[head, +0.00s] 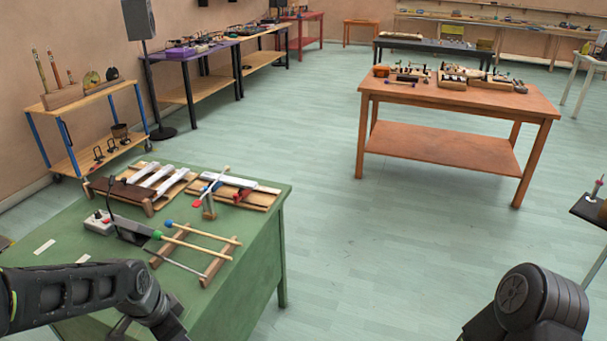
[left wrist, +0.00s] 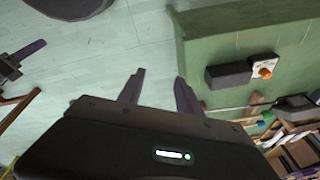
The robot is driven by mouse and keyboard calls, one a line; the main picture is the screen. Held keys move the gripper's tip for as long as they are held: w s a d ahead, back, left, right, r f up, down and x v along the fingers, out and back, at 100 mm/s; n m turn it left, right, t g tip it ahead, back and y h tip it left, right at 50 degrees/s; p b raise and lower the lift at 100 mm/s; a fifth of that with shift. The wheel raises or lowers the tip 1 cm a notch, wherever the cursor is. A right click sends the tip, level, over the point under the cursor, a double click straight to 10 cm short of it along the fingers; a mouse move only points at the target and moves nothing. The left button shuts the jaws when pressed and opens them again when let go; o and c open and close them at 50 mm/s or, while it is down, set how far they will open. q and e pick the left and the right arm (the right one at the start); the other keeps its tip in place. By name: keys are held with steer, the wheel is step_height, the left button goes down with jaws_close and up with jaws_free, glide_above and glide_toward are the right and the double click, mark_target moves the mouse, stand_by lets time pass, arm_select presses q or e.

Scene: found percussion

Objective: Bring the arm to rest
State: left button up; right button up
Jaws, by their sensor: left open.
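My left arm (head: 70,290) comes in from the left over the front of the green table (head: 262,222) and bends down out of the picture, so its gripper is hidden in the head view. In the left wrist view my left gripper (left wrist: 158,88) has its two dark fingers apart with nothing between them. Pale floor shows behind the fingers, and the green table (left wrist: 215,40) is to their right. My right arm (head: 540,305) shows only as a dark rounded link at the bottom right; its gripper is out of view.
A brown table (head: 460,95) stands further back. The floor between is clear.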

arm_select(q)
steer(key=w+d+f+n+t+h, duration=0.2)
steer(key=d+f+n, duration=0.5)
steer(key=d+f, duration=0.45)
steer(key=s+d+f+n+g, duration=0.1)
steer(key=s+d+f+g, duration=0.1)
steer(key=s+d+f, duration=0.3)
steer(key=s+d+f+n+g+h, duration=0.1)
steer(key=s+d+f+n+g, duration=0.1)
steer(key=s+d+f, duration=0.3)
steer(key=s+f, duration=0.4)
steer(key=s, duration=0.3)
steer(key=shift+s+d, duration=0.2)
stand_by(0.6)
